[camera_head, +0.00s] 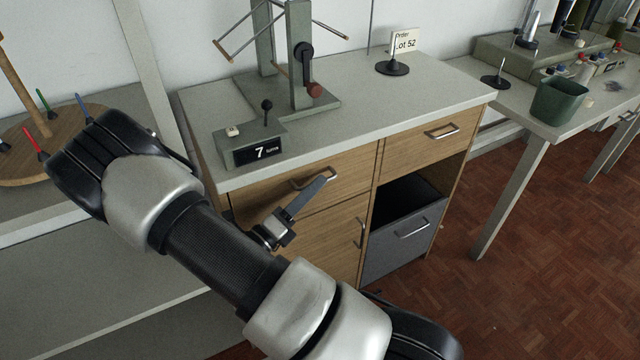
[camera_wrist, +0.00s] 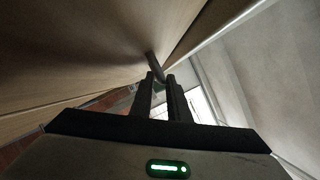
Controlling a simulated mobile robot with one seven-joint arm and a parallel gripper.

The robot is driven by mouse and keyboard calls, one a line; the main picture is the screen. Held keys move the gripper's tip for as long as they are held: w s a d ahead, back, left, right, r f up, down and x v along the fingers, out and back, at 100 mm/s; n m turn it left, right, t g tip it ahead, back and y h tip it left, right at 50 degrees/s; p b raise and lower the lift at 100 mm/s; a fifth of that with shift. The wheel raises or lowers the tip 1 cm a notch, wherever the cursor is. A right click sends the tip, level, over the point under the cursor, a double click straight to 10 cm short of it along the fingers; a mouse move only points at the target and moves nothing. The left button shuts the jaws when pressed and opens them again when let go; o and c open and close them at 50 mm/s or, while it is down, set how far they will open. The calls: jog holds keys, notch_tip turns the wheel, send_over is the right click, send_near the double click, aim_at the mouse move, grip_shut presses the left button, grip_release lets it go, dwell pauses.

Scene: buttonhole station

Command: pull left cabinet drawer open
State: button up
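The left cabinet drawer (camera_head: 350,175) is a wood-grain front under the grey worktop, and it looks flush with the cabinet. Its metal bar handle (camera_head: 327,172) is partly hidden by my gripper. My gripper (camera_head: 322,180) reaches up to this handle from below left. In the wrist view the dark handle (camera_wrist: 154,66) lies at and between the fingertips of my gripper (camera_wrist: 160,78). A gap shows between the two fingers, so they look open around the bar. I cannot tell whether either finger touches it.
The right drawer (camera_head: 405,150) is shut, above an open bay holding a grey bin (camera_head: 400,245). A cabinet door (camera_head: 325,240) is below the left drawer. A counter box (camera_head: 250,145) reading 7 and a winding stand (camera_head: 300,60) stand on the worktop (camera_head: 420,100). Parquet floor is clear at right.

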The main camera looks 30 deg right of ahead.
jog(key=shift+x, duration=1.2)
grip_shut()
dwell(0.6)
